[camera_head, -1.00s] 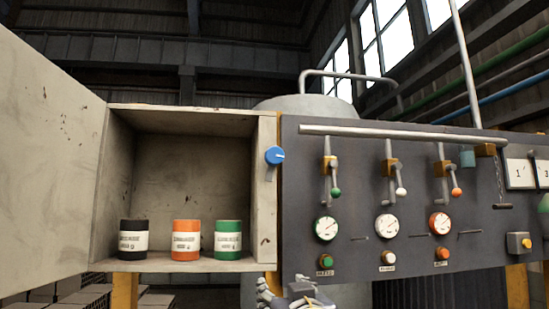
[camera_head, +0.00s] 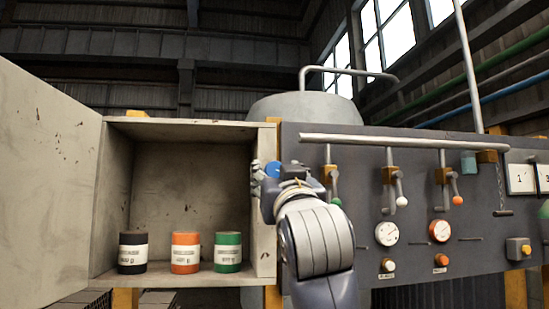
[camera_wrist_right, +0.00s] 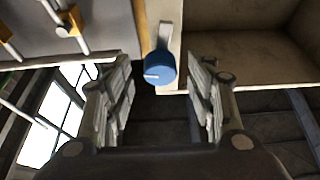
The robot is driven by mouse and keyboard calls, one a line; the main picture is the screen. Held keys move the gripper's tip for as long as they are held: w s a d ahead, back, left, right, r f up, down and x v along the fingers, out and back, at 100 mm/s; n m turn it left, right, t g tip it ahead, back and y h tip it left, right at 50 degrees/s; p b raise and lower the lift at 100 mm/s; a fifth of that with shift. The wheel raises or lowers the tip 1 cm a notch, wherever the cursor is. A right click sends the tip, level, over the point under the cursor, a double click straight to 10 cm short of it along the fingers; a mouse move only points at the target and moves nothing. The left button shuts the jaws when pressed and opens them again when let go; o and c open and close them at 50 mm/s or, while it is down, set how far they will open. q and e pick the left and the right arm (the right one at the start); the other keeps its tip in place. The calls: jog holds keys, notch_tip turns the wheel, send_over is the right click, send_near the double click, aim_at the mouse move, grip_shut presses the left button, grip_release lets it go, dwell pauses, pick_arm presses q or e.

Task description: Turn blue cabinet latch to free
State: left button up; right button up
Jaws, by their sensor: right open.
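The blue cabinet latch (camera_head: 272,169) is a round knob on the cabinet's right front post. In the head view my right gripper (camera_head: 268,178) is at the latch and partly covers it. In the right wrist view the latch (camera_wrist_right: 160,67) shows whole, with a white mark on its face. It lies between the lines of the two open fingers of my right gripper (camera_wrist_right: 158,90), with clear space on both sides. The cabinet (camera_head: 190,130) stands open, its door (camera_head: 45,180) swung out to the left. My left gripper is not in view.
Black (camera_head: 133,252), orange (camera_head: 185,252) and green (camera_head: 228,252) cans stand on the cabinet floor. Right of the latch is a dark panel (camera_head: 455,215) with levers, gauges, buttons and a long horizontal bar (camera_head: 400,140) along its top.

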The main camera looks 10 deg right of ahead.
aim_at(275, 172)
jog(key=shift+p+x, duration=0.65)
jog(key=shift+x, duration=0.95)
jog(key=c, duration=1.1)
jog(key=shift+n+y+b, duration=0.4)
jog(key=shift+n+y, duration=0.6)
jog(key=shift+n, duration=0.7)
jog(key=o, duration=1.1)
jog(key=shift+s, duration=0.15)
jog(key=v, duration=1.1)
jog(key=shift+s+f, duration=0.25)
jog(key=shift+s, duration=0.1)
